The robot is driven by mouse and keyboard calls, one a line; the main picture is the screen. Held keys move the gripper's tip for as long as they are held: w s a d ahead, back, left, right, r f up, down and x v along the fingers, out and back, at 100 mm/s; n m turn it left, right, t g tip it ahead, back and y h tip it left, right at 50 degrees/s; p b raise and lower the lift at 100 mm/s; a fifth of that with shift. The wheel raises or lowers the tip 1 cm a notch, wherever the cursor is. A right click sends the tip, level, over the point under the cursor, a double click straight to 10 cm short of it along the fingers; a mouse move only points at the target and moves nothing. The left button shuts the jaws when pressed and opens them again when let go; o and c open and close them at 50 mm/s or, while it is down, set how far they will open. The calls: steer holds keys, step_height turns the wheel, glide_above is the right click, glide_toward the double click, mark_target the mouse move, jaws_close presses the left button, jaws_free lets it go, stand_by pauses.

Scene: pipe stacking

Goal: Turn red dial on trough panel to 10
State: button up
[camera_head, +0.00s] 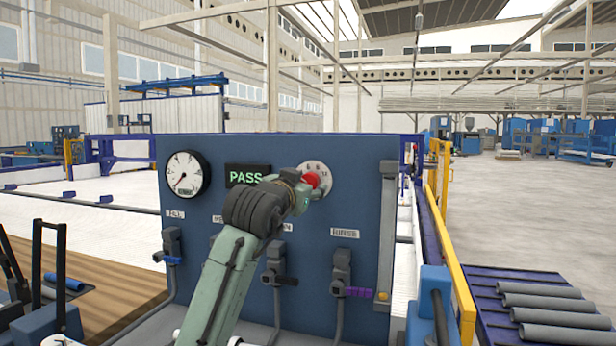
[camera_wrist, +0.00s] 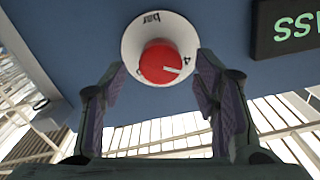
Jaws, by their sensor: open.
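The red dial (camera_head: 312,180) is a round red knob on a white scale plate (camera_head: 325,170), on the upper part of the blue trough panel (camera_head: 345,270). In the wrist view the red dial (camera_wrist: 160,63) fills the middle of the plate, upside down, with "bar" printed above it. Its white pointer line points right, close to the "4". My gripper (camera_wrist: 161,72) is open, one finger on each side of the knob, with visible gaps. In the head view my gripper (camera_head: 302,190) is at the dial and partly covers the plate's left side.
Left of the dial are a "PASS" display (camera_head: 245,175) and a white gauge (camera_head: 185,174). Several levers sit lower on the panel, including one with a purple handle (camera_head: 357,292). A yellow rail (camera_head: 455,270) and grey pipes (camera_head: 548,305) are to the right.

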mark_target(310, 182)
steer(key=shift+p+x, duration=0.3)
steer(key=shift+x, duration=1.1)
steer(key=shift+c, duration=0.2)
steer(key=c, duration=1.1)
